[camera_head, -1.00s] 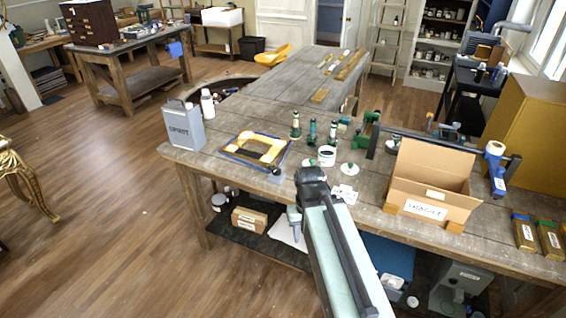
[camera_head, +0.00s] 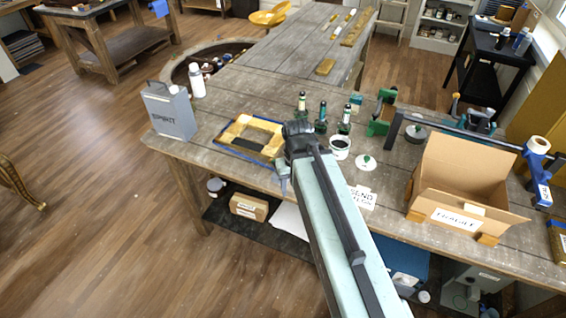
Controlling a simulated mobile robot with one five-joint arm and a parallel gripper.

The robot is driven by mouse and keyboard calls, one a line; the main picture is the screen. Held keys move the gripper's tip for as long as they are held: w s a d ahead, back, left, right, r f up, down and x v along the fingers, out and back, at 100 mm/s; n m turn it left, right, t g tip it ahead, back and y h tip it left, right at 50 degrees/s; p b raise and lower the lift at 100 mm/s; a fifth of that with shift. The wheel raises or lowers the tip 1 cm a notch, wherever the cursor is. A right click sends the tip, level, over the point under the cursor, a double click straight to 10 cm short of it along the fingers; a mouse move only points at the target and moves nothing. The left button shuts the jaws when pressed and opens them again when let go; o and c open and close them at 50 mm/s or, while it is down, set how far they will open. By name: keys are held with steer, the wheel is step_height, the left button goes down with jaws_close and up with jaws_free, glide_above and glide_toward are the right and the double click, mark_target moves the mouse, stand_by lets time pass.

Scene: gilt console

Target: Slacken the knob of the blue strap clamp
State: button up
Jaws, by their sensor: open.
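A gilt frame (camera_head: 237,137) lies flat near the front left of the wooden workbench. The blue strap clamp (camera_head: 229,151) runs as a thin blue band around its outer edge. The clamp's knob is not visible now; my wrist and gripper cover the frame's right front corner. My gripper (camera_head: 284,187) points down at that corner, in front of the bench edge in the picture. It is open and seems empty; its fingertips are small and partly hidden by my arm. I cannot tell whether it touches the clamp.
A grey SPIRIT can (camera_head: 170,112) and a white bottle (camera_head: 197,82) stand left of the frame. The bench behind the frame is mostly clear.

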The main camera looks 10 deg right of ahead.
steer(key=w+r+m+p, duration=0.1)
steer(key=w+m, duration=0.3)
steer(key=m, duration=0.2)
steer(key=w+a+r+m+p, duration=0.1)
steer(key=w+m, duration=0.4)
steer(key=m, duration=0.1)
steer(key=w+r+m+p, duration=0.2)
steer(key=w+m, duration=0.2)
steer(key=m, duration=0.2)
steer(key=shift+w+a, duration=0.15)
steer(key=shift+w+m, duration=0.25)
steer(key=shift+m, duration=0.45)
step_height(320, 180, down, 8)
steer(key=b, duration=0.8)
steer(key=shift+r, duration=0.1)
